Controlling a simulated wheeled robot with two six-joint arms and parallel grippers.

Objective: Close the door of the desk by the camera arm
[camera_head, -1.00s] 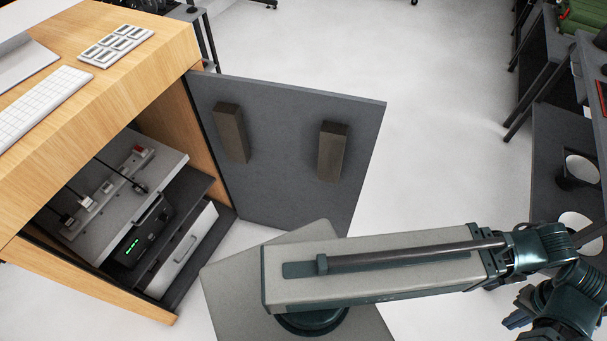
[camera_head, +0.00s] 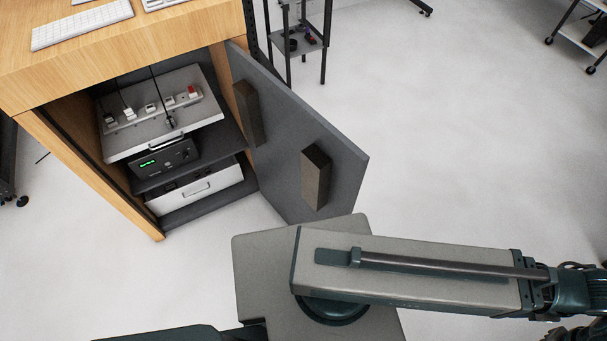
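The wooden desk (camera_head: 190,43) stands at the upper left, with its lower compartment open toward me. Its dark grey door (camera_head: 283,128) is hinged on the compartment's right side. It stands wide open, swung out toward me and to the right, with two brown blocks on its inner face. The door's lower near corner comes close to my grey base in the picture; I cannot tell whether they touch. My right arm stretches to the right edge, and its gripper is outside the picture. A dark part of mine shows at the bottom left; no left gripper shows.
Inside the compartment are a power strip (camera_head: 153,108) on a light panel, a black device (camera_head: 163,157) with a green display and a white drawer (camera_head: 196,191). A dark rack (camera_head: 299,43) stands behind the door. The floor right of the door is clear.

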